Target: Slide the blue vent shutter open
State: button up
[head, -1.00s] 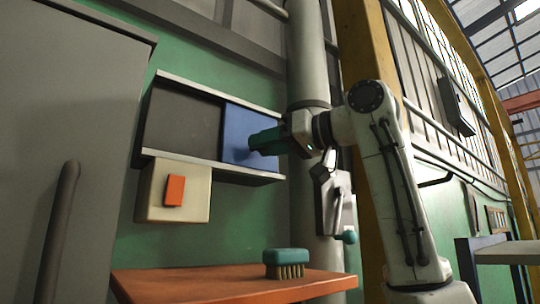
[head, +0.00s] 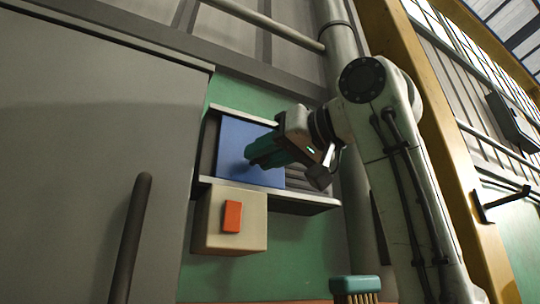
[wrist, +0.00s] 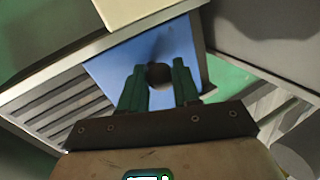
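The blue vent shutter (head: 236,145) sits between two pale rails on the green wall, toward the left end of its frame. Grey louvers (head: 308,178) show to its right, partly behind my gripper (head: 254,157). In the wrist view the shutter (wrist: 108,66) appears rotated, with the louvers (wrist: 72,105) on the left. My gripper (wrist: 158,72) has its green fingers on either side of a dark round knob (wrist: 158,76) on the shutter. The fingers appear to touch the knob on both sides. In the head view the knob is hidden by the fingers.
A cream box (head: 254,232) with an orange switch (head: 232,217) is mounted just below the lower rail. A large grey cabinet (head: 80,120) with a dark handle (head: 130,240) stands close on the left. A teal brush (head: 355,285) stands at the bottom. A wall hook (head: 502,200) sticks out at right.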

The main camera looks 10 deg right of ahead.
jog(key=o, duration=0.5)
jog(key=shift+d, duration=0.1)
jog(key=b+v, duration=0.3)
jog(key=v, duration=0.7)
jog(key=shift+s+d+b, duration=0.2)
jog(key=shift+s+b, duration=0.15)
